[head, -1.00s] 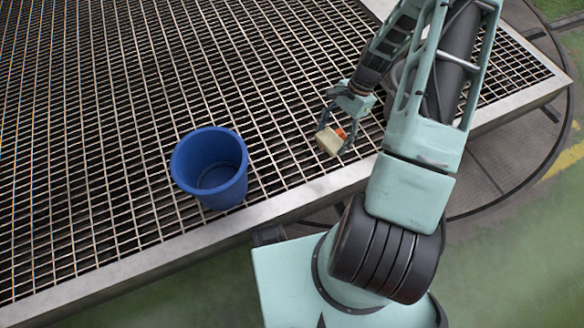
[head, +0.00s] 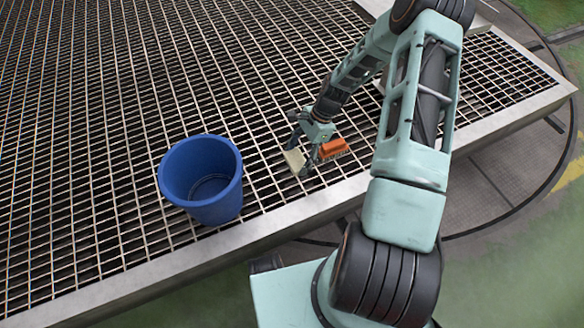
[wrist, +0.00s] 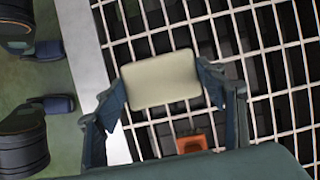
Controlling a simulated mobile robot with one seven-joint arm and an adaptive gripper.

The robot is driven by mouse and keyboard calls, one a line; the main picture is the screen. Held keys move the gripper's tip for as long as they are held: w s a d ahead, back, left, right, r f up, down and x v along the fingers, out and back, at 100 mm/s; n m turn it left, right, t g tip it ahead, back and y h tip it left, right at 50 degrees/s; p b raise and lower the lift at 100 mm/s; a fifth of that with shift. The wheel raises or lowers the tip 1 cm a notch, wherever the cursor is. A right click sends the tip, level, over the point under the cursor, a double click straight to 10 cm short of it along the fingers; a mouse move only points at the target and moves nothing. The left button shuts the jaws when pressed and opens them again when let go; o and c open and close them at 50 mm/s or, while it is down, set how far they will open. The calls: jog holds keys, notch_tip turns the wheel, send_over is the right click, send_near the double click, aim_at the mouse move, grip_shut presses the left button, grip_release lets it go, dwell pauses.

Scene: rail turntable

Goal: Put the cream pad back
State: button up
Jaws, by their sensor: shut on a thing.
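The cream pad (head: 294,160) is a small pale block. My gripper (head: 302,158) is shut on it, with a finger at each side, just right of the blue bucket in the head view. In the wrist view the cream pad (wrist: 160,79) lies between the two fingertips of my gripper (wrist: 160,88), over the metal grating. I cannot tell how high above the grating it is. The blue bucket (head: 229,200) stands upright on the grating, and the part of its inside that shows is empty.
An orange brush-like block (head: 334,147) lies on the grating just right of my gripper; it also shows in the wrist view (wrist: 192,143). The grating (head: 120,100) has a flat metal border (head: 290,217) at the front. Free grating lies beyond and left of the bucket.

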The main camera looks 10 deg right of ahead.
aim_at(292, 166)
jog(key=shift+w+a+f, duration=0.35)
jog(key=shift+a+f, duration=0.3)
jog(key=shift+f, duration=0.2)
jog(key=f+b, duration=0.1)
jog(key=f, duration=0.1)
jog(key=f+b, duration=0.1)
jog(key=shift+w+a+f, duration=0.1)
jog(key=shift+a+f, duration=0.1)
jog(key=shift+f, duration=0.15)
jog(key=shift+r, duration=0.1)
jog(key=o, duration=0.6)
jog(key=shift+f, duration=0.2)
jog(key=o, duration=0.5)
